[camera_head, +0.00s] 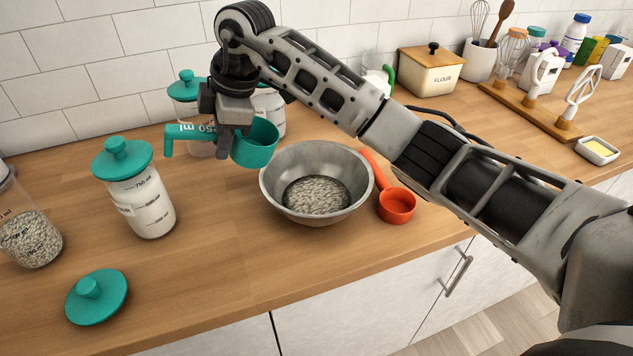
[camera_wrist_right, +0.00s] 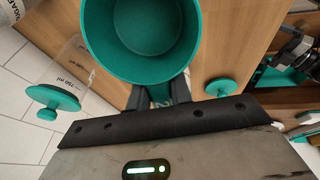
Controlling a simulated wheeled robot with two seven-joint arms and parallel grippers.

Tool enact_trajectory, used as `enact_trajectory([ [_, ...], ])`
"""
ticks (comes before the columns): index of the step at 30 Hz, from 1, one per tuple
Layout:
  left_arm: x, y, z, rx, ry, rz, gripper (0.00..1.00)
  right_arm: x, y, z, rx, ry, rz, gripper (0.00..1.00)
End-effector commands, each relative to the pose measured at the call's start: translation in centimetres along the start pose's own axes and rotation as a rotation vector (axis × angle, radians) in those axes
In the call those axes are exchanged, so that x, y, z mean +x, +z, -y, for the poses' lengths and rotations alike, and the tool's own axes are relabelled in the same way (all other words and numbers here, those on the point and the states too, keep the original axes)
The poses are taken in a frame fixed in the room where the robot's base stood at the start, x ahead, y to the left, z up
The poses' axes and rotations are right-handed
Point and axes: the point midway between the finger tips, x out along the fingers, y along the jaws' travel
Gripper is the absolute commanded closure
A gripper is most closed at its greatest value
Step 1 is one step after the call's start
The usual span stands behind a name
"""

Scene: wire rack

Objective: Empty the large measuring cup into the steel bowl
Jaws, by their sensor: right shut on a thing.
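My right gripper (camera_head: 229,133) is shut on the handle of the large teal measuring cup (camera_head: 256,147), marked 250 ml. It holds the cup above the counter, just left of the steel bowl's rim. The wrist view looks into the cup (camera_wrist_right: 150,50), and its inside looks empty. The fingers (camera_wrist_right: 158,97) grip the handle there. The steel bowl (camera_head: 365,184) stands upright on the counter and holds pale grains or flakes. My left gripper does not show.
A small orange-red measuring cup (camera_head: 396,206) lies right of the bowl. A teal-lidded jar (camera_head: 140,208) stands at left, with a loose teal lid (camera_head: 97,298) in front. A grain jar (camera_head: 30,238) is at the left edge. The counter before the bowl is clear.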

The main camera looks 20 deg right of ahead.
Motion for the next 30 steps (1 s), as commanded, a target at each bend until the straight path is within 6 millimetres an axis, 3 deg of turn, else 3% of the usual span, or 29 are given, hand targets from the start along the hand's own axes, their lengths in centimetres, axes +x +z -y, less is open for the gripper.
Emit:
enact_trajectory([
  [11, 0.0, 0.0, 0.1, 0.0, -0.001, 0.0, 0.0, -0.5, -0.1, 0.0, -0.004, 0.0, -0.001, 1.0],
  [19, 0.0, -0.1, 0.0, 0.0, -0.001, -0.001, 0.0, -4.1, -1.3, -0.7, -0.004, -0.131, 0.239, 1.0],
  [30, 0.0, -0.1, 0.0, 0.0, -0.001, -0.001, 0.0, -4.9, -1.4, -0.8, -0.004, -0.18, 0.315, 1.0],
])
